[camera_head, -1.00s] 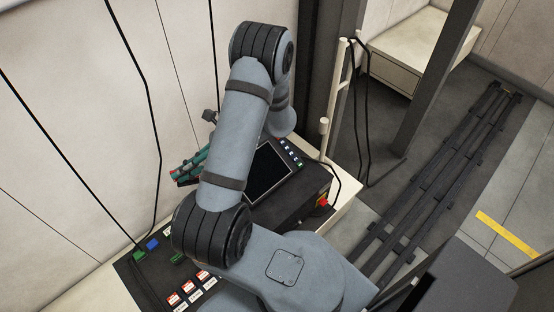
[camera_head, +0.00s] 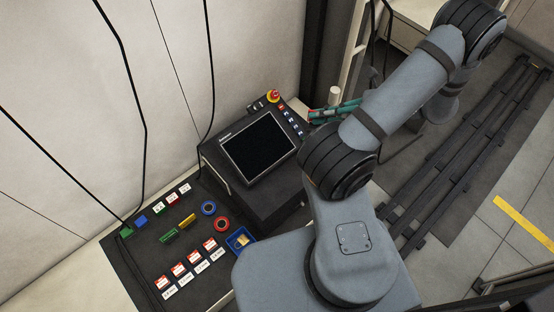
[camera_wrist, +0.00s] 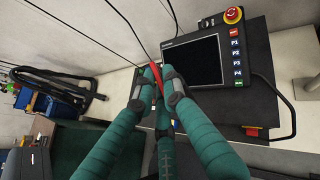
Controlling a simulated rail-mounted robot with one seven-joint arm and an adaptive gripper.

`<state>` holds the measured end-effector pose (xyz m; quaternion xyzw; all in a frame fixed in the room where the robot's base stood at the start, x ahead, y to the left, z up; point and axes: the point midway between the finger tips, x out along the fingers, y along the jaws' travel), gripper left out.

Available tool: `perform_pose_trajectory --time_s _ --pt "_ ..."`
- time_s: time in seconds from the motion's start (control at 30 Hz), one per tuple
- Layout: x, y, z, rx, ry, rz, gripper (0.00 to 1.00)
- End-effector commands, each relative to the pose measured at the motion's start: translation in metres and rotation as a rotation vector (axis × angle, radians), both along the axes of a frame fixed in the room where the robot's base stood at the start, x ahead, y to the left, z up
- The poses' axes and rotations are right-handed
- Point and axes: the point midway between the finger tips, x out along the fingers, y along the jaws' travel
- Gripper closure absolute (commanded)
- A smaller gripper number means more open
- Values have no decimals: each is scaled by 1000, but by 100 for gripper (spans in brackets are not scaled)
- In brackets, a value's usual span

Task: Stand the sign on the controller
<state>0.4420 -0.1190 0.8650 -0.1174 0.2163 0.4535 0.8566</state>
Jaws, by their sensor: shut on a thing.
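The controller (camera_head: 270,198) is a dark box with a tilted black screen (camera_head: 258,148), a button column and a red emergency stop (camera_head: 273,96); it also shows in the wrist view (camera_wrist: 208,104). My gripper (camera_head: 313,117) has teal fingers and appears just right of the controller's button column in the head view; its height above the box is unclear. In the wrist view my gripper (camera_wrist: 158,78) is shut on a thin red piece (camera_wrist: 156,80), seemingly the sign seen edge-on. Its face and lower part are hidden by the fingers.
Left of the controller, a dark panel (camera_head: 150,262) holds red-and-white tags (camera_head: 178,270), a blue ring (camera_head: 208,208), a red ring (camera_head: 221,223) and a blue tray (camera_head: 241,240). A pale post (camera_head: 334,96) stands behind my gripper. Black cables hang along the wall.

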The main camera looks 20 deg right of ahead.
Motion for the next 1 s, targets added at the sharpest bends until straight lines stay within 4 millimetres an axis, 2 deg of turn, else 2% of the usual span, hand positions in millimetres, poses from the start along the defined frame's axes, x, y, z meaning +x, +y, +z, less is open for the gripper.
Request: perform_pose_trajectory --time_s 0.03,0.23,0.5,0.7,0.8,1.0 --pt "0 -8 -34 -2 -1 21 100" --pt "-6 -24 -91 -2 -5 140 100" --pt "-25 -25 -155 -1 -9 357 100" --pt "-48 -11 -191 -2 -8 566 100" --pt "-63 -1 -202 -3 -7 682 100" --pt "-94 20 -201 -6 -2 900 100"
